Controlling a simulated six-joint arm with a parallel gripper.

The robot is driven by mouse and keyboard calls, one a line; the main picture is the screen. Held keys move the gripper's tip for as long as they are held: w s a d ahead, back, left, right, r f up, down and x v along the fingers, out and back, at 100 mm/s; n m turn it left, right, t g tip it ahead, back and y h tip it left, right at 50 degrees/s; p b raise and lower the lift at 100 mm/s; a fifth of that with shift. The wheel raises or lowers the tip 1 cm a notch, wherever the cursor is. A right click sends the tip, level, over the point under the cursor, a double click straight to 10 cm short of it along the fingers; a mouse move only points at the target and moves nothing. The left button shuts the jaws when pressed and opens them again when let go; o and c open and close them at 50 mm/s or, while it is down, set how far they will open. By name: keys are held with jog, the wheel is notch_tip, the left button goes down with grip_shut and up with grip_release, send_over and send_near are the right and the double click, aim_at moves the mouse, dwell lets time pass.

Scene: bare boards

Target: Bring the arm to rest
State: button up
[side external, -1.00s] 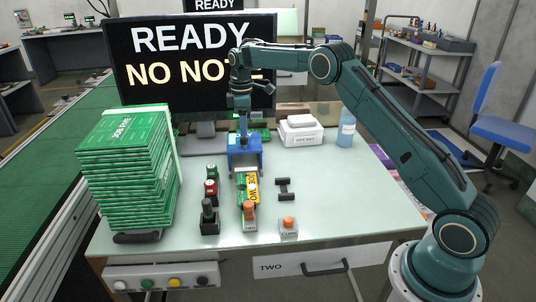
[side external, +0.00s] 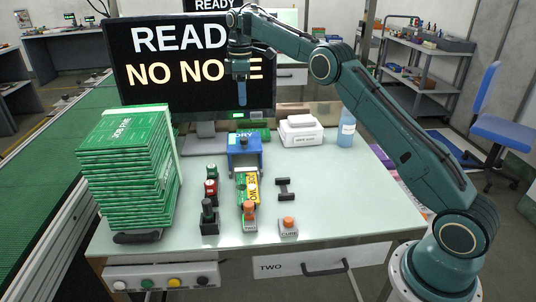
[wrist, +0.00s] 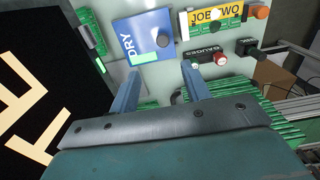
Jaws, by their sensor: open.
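My gripper (side external: 240,90) hangs in the air above the back of the bench, in front of the monitor screen, pointing down. In the wrist view its two blue fingers (wrist: 158,92) are apart with nothing between them. The blue box marked DRY (side external: 243,158) stands on the bench below my gripper, apart from it. It also shows in the wrist view (wrist: 135,38). A green board with a yellow label (side external: 247,192) lies in front of the blue box; the wrist view shows its label reading JOB TWO (wrist: 208,17).
A tall stack of green boards (side external: 128,175) stands at the left. The monitor (side external: 160,65) is close behind my gripper.

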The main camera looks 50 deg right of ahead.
dwell(0.3)
jog(key=s+a+r+m+t, duration=0.15)
jog(key=s+a+r, duration=0.25)
jog(key=s+r, duration=0.4)
jog(key=s+a+r+m+t, duration=0.1)
jog(key=s+a+r+m, duration=0.25)
jog(key=s+r, duration=0.45)
jog(key=s+a+f+m+t, duration=0.1)
jog(key=s+f, duration=0.3)
jog(key=s, duration=0.5)
jog(key=s+a+f+m+t, duration=0.1)
jog(key=s+f, duration=0.3)
jog(key=s, duration=0.5)
jog(key=s+a+f+m+t, duration=0.1)
jog(key=s+f, duration=0.3)
jog(key=s, duration=0.5)
jog(key=shift+s+a+m, duration=0.3)
jog(key=shift+a+m, duration=0.2)
jog(key=shift+a, duration=0.3)
